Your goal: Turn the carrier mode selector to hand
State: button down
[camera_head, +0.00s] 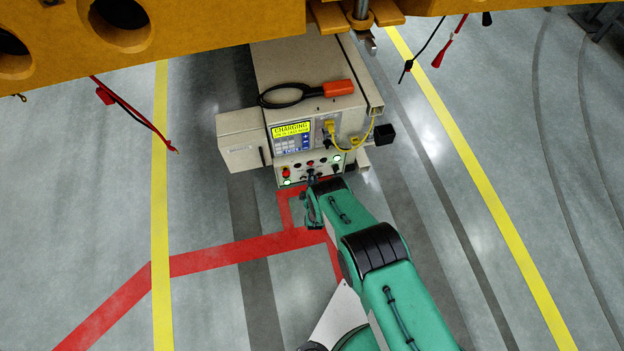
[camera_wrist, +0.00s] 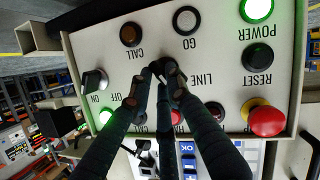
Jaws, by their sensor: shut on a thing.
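The carrier's control panel (camera_wrist: 225,65) fills the wrist view upside down; it also shows in the head view (camera_head: 290,175). My gripper (camera_wrist: 166,72) is at the panel's middle, by the printed word LINE, with its fingers close together. It is shut on the mode selector, whose knob is mostly hidden between the dark fingertips. Its pointing direction cannot be told, and the label on its other side is covered. In the head view my gripper (camera_head: 312,175) reaches the panel's front from below.
Close by are the CALL button (camera_wrist: 130,34), GO button (camera_wrist: 186,20), RESET button (camera_wrist: 257,57), red mushroom button (camera_wrist: 267,118) and ON/OFF knob (camera_wrist: 95,82). The carrier's screen (camera_head: 292,129) reads CHARGING. A yellow cable (camera_head: 352,143) hangs at its right. Orange structure (camera_head: 200,22) spans above.

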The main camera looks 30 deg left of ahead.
jog(key=m+g, duration=0.1)
jog(key=m+y, duration=0.1)
jog(key=m+g, duration=0.1)
jog(key=m, duration=0.1)
jog(key=shift+w+d+f+g+y, duration=0.1)
jog(key=shift+w+d+g+y, duration=0.1)
jog(key=shift+d+g+y, duration=0.1)
dwell(0.3)
jog(key=c, duration=1.6)
grip_release()
jog(key=shift+c, duration=0.2)
jog(key=shift+s, duration=0.1)
jog(key=v, duration=1.1)
jog(key=shift+s+d, duration=0.25)
jog(key=shift+d, duration=0.05)
